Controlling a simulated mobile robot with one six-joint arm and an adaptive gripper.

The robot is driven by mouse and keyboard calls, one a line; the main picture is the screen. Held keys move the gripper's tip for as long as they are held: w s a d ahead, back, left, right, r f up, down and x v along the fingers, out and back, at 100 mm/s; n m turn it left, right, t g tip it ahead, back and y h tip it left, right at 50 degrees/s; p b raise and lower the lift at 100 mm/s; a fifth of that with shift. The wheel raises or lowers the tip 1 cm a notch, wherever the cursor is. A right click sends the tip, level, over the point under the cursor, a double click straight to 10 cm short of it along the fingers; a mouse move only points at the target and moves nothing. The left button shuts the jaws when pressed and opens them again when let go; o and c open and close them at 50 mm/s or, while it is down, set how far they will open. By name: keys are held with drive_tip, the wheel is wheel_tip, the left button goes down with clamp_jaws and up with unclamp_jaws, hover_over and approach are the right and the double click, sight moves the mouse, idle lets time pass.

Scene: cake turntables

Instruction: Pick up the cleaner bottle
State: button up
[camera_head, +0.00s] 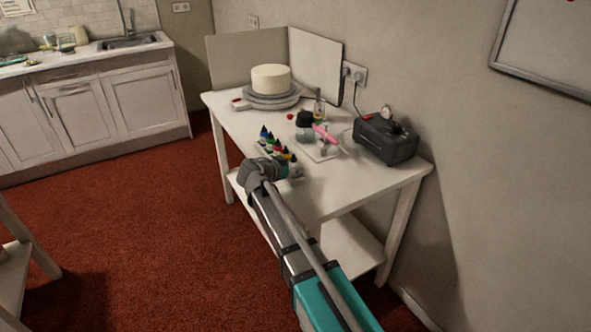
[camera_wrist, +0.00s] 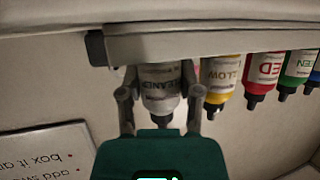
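The cleaner bottle (camera_wrist: 162,88) is whitish, with a grey label reading CLEANER. In the wrist view, which looks upside down, it is between the two fingers of my gripper (camera_wrist: 160,98), with a thin gap on each side. My gripper is open around it. In the head view the cleaner bottle (camera_head: 294,168) is at the near end of a row of small bottles, and my gripper (camera_head: 284,170) is beside it at the table's front edge. The bottle's far side is hidden.
A yellow bottle (camera_wrist: 220,80) stands close to the cleaner, followed by red (camera_wrist: 262,72), green (camera_wrist: 297,72) and blue ones. The white table (camera_head: 340,190) also holds a cake (camera_head: 271,78) on a turntable, a pink airbrush (camera_head: 325,133) and a dark compressor (camera_head: 386,139). The table's near right is clear.

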drive_tip(key=shift+r, duration=0.15)
drive_tip(key=shift+c, duration=0.2)
wheel_tip(320, 180, up, 3)
drive_tip(key=p, duration=0.3)
drive_tip(key=shift+f, duration=0.2)
drive_tip(key=s+d+r+p, duration=0.1)
drive_tip(key=s+r+p, duration=0.9)
drive_tip(key=s, duration=0.4)
drive_tip(key=shift+d, duration=0.25)
drive_tip(key=shift+o, duration=1)
drive_tip(key=shift+c, duration=1)
